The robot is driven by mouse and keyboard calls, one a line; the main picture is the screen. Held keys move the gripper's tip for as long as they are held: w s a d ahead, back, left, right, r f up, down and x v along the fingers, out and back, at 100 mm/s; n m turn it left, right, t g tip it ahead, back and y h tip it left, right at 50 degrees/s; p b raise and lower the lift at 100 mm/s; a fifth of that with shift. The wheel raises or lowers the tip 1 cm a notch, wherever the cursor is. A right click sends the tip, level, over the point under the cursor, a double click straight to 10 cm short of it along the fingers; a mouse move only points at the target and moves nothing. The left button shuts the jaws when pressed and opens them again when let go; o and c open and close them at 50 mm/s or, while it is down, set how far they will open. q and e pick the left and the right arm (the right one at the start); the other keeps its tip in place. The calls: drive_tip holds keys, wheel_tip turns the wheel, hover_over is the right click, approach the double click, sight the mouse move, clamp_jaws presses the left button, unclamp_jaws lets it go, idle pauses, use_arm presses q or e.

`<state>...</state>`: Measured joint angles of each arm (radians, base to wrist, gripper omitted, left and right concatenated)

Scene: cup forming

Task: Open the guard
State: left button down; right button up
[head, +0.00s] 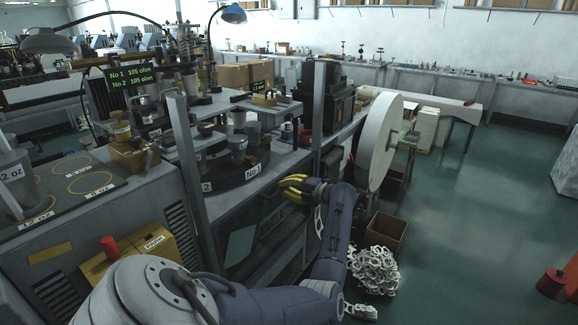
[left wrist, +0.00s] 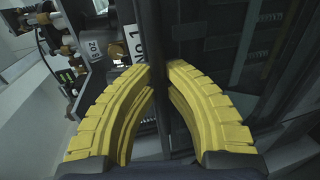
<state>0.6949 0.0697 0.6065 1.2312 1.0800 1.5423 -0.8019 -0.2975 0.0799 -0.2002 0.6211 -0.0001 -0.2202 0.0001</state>
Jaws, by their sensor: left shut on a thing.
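The guard shows in the left wrist view as a dark upright bar (left wrist: 157,35) with a dark, glassy panel beside it on the right. In the head view, two grey upright posts stand at the machine's front, a left one (head: 187,150) and a right one (head: 318,110). My left gripper (head: 297,184) is at the machine's front edge, low by the right post. Its yellow fingers (left wrist: 160,70) are closed with their tips on either side of the dark bar. The exact contact is hidden between the fingers. My right gripper is not in view.
Behind the posts is a round dark table (head: 230,178) with metal cups and number labels. A large pale wheel (head: 380,140) stands to the right of my gripper. A cardboard box (head: 385,236) and a heap of white rings (head: 374,270) lie on the floor. Open green floor is at right.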

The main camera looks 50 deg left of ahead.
use_arm(q)
drive_tip(key=c, duration=1.4)
unclamp_jaws()
drive_tip(key=v, duration=1.2)
drive_tip(key=shift+w, duration=0.15)
